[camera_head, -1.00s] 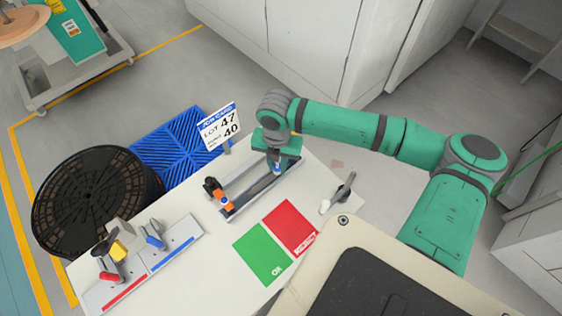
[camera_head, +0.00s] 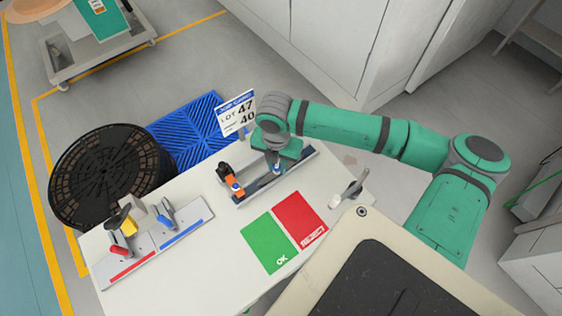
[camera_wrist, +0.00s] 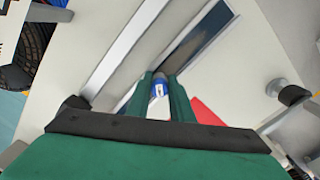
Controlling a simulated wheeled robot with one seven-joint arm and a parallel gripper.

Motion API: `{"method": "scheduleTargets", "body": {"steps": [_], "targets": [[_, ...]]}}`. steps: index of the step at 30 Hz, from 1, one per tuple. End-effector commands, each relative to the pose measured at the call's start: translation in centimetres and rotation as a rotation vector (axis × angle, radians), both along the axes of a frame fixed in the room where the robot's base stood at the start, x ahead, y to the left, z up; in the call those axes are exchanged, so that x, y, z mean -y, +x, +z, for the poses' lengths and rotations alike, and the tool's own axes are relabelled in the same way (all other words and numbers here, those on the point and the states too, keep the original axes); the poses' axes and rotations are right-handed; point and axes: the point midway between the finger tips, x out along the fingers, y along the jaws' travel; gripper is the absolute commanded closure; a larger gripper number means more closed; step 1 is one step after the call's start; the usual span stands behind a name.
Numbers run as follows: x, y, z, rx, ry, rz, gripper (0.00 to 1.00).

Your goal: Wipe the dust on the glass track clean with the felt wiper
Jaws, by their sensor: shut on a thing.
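The glass track (camera_head: 300,161) is a long dark strip in a pale metal frame, lying diagonally on the white table. It also shows in the wrist view (camera_wrist: 207,47), running from the gripper to the upper right. My gripper (camera_head: 276,168) is over the middle of the track, shut on the felt wiper (camera_wrist: 159,89). Only the wiper's blue and white part shows between the fingers; its felt underside is hidden. The wiper is low at the track, but contact is unclear.
An orange and black clamp-like part (camera_head: 231,180) sits at the track's left end. A job card sign (camera_head: 236,112) stands behind. Green (camera_head: 267,244) and red (camera_head: 299,218) pads lie in front. A grey-handled tool (camera_head: 351,187) lies right; a rack with handled tools (camera_head: 150,245) lies left.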

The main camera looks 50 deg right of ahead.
Motion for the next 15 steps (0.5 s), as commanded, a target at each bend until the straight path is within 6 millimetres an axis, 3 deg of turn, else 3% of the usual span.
{"method": "scheduleTargets", "body": {"steps": [1,15], "targets": [[-1.2,0.0,-0.6,-0.005,0.024,0.007,0.98],[-4.2,0.7,-0.4,-0.005,0.027,0.010,0.98]]}}
